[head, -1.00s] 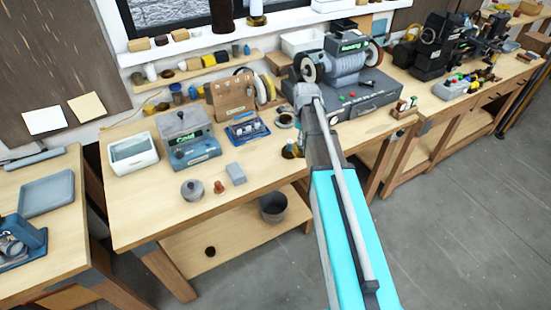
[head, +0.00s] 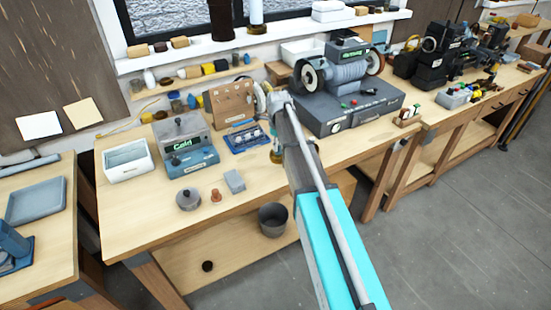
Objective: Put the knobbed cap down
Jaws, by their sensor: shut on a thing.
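My arm reaches from the bottom right to the back of the workbench (head: 135,215). My gripper (head: 275,147) hangs below the wrist and is mostly hidden behind my own arm. A small brass-coloured piece, apparently the knobbed cap (head: 276,157), shows at the arm's left edge, at the gripper's lower end. The gripper is shut on it. Its knob and underside are hidden, and I cannot tell whether it touches the bench top.
A grey lidded pot (head: 188,200), a small reddish-brown piece (head: 215,195) and a grey block (head: 234,181) stand at the front. Behind are a blue tray (head: 247,138), a device with a green display (head: 188,145), a white bin (head: 127,160) and a grinder (head: 345,85). The front-left bench is clear.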

